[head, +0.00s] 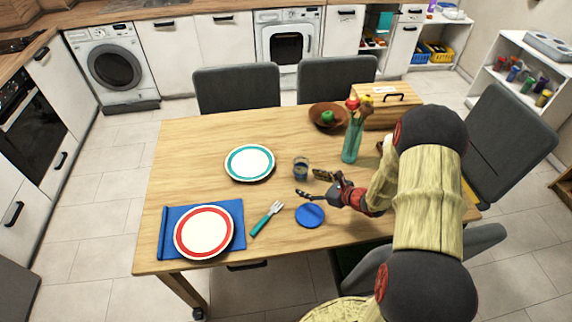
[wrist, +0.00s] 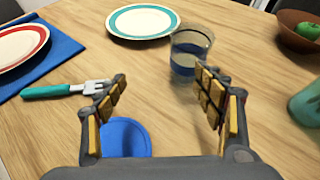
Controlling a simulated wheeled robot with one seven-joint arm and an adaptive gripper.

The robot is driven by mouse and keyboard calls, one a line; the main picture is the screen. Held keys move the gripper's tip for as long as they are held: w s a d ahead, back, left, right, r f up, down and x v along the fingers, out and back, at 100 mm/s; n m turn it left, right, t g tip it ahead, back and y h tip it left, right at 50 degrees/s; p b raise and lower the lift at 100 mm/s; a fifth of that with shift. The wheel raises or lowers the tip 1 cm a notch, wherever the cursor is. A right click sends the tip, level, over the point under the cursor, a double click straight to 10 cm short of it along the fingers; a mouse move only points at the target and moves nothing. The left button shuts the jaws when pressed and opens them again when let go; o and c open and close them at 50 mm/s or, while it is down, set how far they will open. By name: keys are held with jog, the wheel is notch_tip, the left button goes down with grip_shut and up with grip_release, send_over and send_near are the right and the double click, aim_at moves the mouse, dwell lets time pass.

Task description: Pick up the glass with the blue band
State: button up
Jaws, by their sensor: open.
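The glass with the blue band (head: 301,168) stands upright on the wooden table, between the teal-rimmed plate and the vase. In the wrist view the glass (wrist: 190,50) is clear with a blue band round its lower part, beyond my right fingertip, which overlaps its lower right edge in the picture. My gripper (head: 318,184) is open and empty, just in front of the glass. In the wrist view its two fingers (wrist: 163,82) are spread wide, with bare table between them. I cannot tell whether a finger touches the glass.
A blue disc (head: 310,214) lies below my gripper, with a teal-handled fork (head: 267,218) to its left. A teal-rimmed plate (head: 249,162) and a red-rimmed plate (head: 204,231) on a blue mat (head: 232,211) lie left. A teal vase (head: 352,142), a bowl (head: 318,119) and a wooden box (head: 392,114) stand right and behind.

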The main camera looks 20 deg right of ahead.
aim_at(297, 163)
jog(key=w, duration=0.3)
jog(key=w+m+h+b, duration=0.1)
jog(key=w, duration=0.2)
jog(key=w+f+m+t+b, duration=0.1)
jog(key=w, duration=0.3)
jog(key=shift+d+h, duration=0.25)
jog(key=shift+h, duration=0.05)
jog(key=c, duration=0.4)
jog(key=c, duration=1)
jog(key=shift+r, duration=0.1)
